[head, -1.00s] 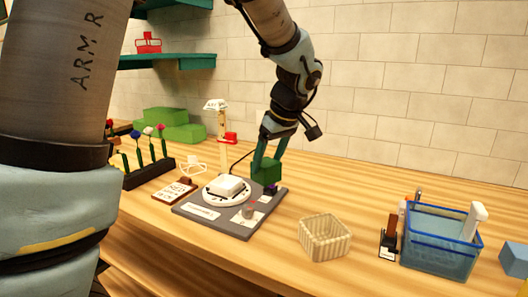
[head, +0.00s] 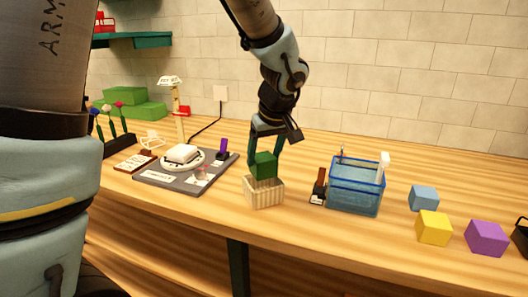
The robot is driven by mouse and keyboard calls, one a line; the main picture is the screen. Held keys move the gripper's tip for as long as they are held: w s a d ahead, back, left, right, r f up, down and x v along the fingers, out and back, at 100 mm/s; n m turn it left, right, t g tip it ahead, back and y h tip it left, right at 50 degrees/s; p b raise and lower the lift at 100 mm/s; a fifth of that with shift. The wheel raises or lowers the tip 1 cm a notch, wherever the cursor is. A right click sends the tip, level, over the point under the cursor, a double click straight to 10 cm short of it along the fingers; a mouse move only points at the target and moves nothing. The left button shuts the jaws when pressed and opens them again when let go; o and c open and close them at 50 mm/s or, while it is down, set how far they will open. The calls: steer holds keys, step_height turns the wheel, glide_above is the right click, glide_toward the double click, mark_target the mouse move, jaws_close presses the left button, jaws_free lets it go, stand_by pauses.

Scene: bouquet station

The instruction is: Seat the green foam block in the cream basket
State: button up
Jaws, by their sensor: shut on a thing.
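The green foam block (head: 264,165) is a small dark green cube. My gripper (head: 266,152) is shut on it from above, with one finger on each side. The cream basket (head: 265,194) is a small square ribbed basket on the table. The block is at the basket's mouth, with most of it showing above the rim. Its lower part overlaps the far rim in the picture. I cannot tell whether it touches the basket or its floor.
Right of the basket stand a small dark holder (head: 319,187) and a blue clear bin (head: 356,187) with tools. Blue (head: 424,198), yellow (head: 434,228) and purple (head: 486,238) blocks lie farther right. A grey board (head: 190,178) with a white device lies left. The table front is clear.

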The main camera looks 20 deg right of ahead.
mark_target(264, 170)
step_height(264, 170, down, 2)
steer(key=shift+f+b, duration=0.15)
steer(key=shift+b, duration=0.3)
steer(key=shift+f+b, duration=1.2)
steer(key=shift+b, duration=0.15)
steer(key=shift+b, duration=0.4)
steer(key=o, duration=1.5)
steer(key=shift+r+p, duration=1.95)
steer(key=shift+r, duration=1.55)
